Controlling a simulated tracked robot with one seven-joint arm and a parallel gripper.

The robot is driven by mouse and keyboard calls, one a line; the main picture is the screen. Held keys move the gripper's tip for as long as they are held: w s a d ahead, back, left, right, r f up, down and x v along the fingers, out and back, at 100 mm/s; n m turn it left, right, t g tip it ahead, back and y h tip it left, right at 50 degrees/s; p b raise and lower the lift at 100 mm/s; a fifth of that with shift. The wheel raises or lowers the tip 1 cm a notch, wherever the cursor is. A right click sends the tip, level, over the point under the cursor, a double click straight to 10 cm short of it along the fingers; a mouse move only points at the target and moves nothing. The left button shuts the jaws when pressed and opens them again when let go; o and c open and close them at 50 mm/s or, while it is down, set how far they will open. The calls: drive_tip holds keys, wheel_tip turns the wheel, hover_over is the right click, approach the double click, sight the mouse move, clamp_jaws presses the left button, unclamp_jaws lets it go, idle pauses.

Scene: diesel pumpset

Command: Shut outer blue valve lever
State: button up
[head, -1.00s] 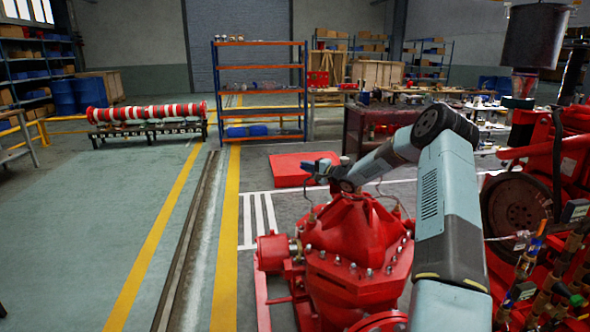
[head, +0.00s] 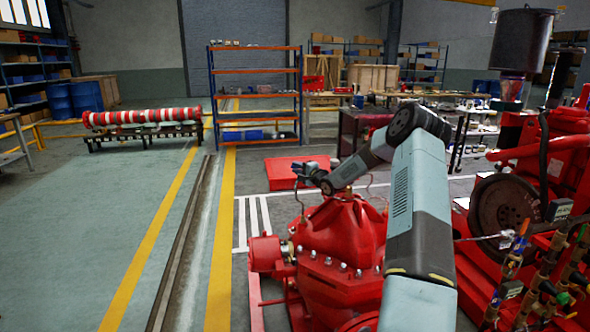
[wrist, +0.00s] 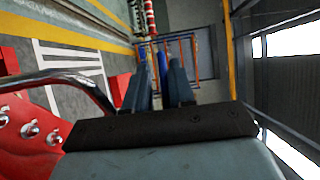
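Brass valves with small handles stand in a cluster at the right edge of the head view. One handle there, a blue lever (head: 518,243), stands tilted upright; which of the valves is the outer one I cannot tell. My gripper (head: 303,170) is far to the left of this cluster, above and behind the red pump casing, pointing left. In the wrist view my gripper (wrist: 160,88) shows two blue-grey fingers apart, with nothing held between them. No valve lever can be made out in the wrist view.
The red pump casing (head: 340,245) with bolts stands below my arm. A red engine with a dark flywheel (head: 505,212) stands right. A curved metal pipe (wrist: 70,78) is close to my gripper in the wrist view. Open floor lies left.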

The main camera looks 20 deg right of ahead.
drive_tip(key=shift+o, duration=1)
drive_tip(key=shift+r, duration=0.1)
drive_tip(key=v, duration=1.3)
drive_tip(key=shift+s, duration=0.35)
drive_tip(key=shift+d, duration=0.1)
